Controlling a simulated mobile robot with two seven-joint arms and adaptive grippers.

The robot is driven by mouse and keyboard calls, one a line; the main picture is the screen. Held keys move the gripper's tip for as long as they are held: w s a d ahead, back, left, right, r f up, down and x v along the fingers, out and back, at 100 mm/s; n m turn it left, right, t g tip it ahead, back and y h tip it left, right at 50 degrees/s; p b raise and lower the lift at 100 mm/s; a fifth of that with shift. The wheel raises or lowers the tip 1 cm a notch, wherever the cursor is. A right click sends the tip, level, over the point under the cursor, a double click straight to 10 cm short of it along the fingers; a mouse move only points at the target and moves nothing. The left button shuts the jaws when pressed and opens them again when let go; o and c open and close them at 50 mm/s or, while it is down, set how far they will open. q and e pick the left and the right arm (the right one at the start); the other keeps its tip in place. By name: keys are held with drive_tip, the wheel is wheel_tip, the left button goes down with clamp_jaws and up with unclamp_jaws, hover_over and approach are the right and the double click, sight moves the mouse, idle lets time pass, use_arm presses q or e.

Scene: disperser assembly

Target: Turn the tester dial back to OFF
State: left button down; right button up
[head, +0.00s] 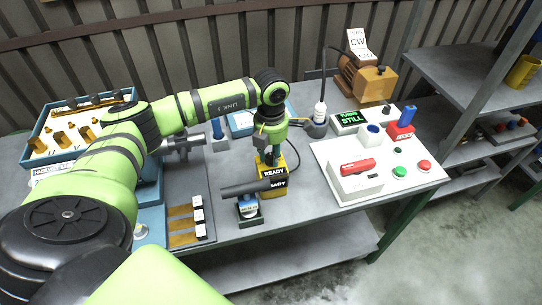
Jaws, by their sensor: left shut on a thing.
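My right gripper is not in view.
A dark cylinder on a small round-faced stand (248,207) is close in front of the yellow box. To the right are a white panel (350,190) with buttons, a TURNS STILL display (350,119) and an orange motor (370,82). A parts tray (50,118) is left.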

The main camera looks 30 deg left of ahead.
sight(271, 155)
use_arm(q)
drive_tip(key=n+b, duration=0.1)
drive_tip(key=n, duration=0.3)
drive_tip(key=shift+n+b, duration=0.3)
drive_tip(key=shift+b, duration=0.05)
idle(0.4)
drive_tip(key=c, duration=0.9)
unclamp_jaws()
drive_tip(key=shift+r, duration=0.1)
wheel_tip(271, 155, up, 12)
drive_tip(key=shift+f, duration=0.1)
drive_tip(key=shift+c, duration=0.2)
